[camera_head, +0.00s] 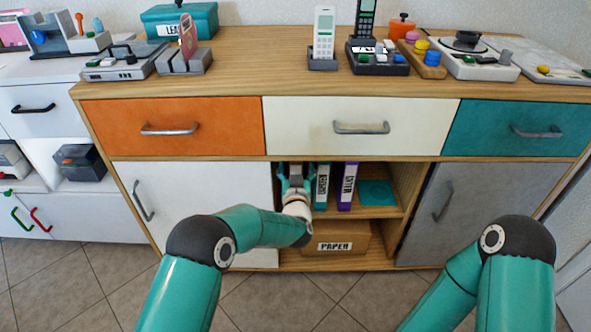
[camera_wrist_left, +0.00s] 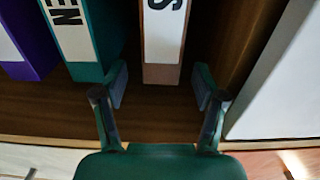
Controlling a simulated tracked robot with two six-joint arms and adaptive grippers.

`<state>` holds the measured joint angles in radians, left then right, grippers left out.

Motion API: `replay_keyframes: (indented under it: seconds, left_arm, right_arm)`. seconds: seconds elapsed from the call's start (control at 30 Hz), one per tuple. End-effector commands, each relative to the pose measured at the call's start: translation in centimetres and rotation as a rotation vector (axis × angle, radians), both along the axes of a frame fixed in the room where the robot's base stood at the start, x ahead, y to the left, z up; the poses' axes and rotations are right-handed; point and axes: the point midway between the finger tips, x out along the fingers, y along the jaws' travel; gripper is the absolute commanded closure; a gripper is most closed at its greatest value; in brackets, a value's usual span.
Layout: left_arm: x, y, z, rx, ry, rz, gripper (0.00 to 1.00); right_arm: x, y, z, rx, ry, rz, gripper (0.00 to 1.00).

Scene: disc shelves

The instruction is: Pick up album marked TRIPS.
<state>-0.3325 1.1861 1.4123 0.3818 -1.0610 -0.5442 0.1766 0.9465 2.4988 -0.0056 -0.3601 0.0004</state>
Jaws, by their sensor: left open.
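My left gripper (camera_head: 295,176) reaches into the open middle shelf of the cabinet. In the left wrist view the same gripper (camera_wrist_left: 160,80) is open, with one finger on each side of a brownish album (camera_wrist_left: 162,73). This album's white spine label shows only an "S" at the picture's edge, so I cannot read the whole word. In the head view that album is hidden behind the gripper. A teal album (camera_head: 322,187) stands close beside it, and a purple album (camera_head: 347,186) stands further right. My right gripper is out of view.
A flat teal item (camera_head: 376,193) lies on the shelf to the right. A cardboard box (camera_head: 342,240) marked PAPER sits below the shelf. The shelf's wooden side wall (camera_wrist_left: 248,45) is close beside the album in the left wrist view. Phones and gadgets stand on the cabinet top (camera_head: 255,68).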

Motion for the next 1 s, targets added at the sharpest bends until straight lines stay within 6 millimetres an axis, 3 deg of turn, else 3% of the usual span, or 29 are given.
replay_keyframes:
  seconds: [0.2,0.6,0.93,1.0]
  left_arm:
    - [0.9,0.0,-0.3,-0.001,0.001,0.001,0.29]
    - [5.1,0.3,-0.6,-0.002,0.000,0.002,0.29]
    - [5.4,0.2,-0.5,-0.001,0.001,0.000,0.29]
    - [5.4,0.2,-0.5,-0.001,0.001,0.000,0.41]
  right_arm:
    - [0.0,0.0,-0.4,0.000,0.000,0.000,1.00]
    - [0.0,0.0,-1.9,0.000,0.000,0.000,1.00]
    - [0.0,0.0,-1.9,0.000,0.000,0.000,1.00]
    - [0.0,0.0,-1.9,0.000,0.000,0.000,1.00]
